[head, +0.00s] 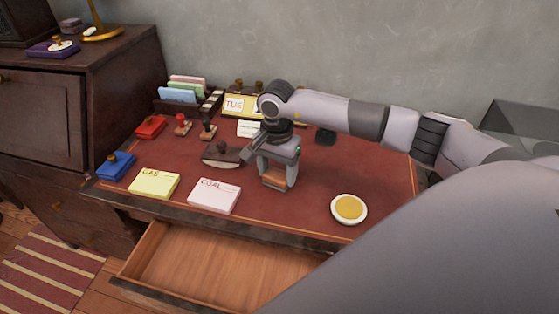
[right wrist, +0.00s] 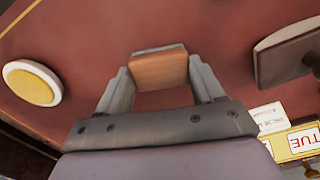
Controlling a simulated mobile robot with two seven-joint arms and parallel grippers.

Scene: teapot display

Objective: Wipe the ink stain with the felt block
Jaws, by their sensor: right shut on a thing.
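My right gripper (head: 278,172) is over the middle of the red desk top (head: 330,180). It is shut on the felt block (head: 275,181), a small wooden block with a grey layer along one edge. In the right wrist view the block (right wrist: 160,71) sits between the two fingers, low over or on the desk surface; I cannot tell if it touches. I see no ink stain on the bare desk; the block and gripper hide the surface beneath them. My left gripper is not in view.
A rocker blotter (head: 222,155) lies just left of the gripper. A round white dish with a yellow pad (head: 349,208) is to the right. Yellow (head: 154,183) and pink (head: 215,196) card stacks lie at the front left. An open drawer (head: 210,270) juts out below. Stamps and a card rack stand behind.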

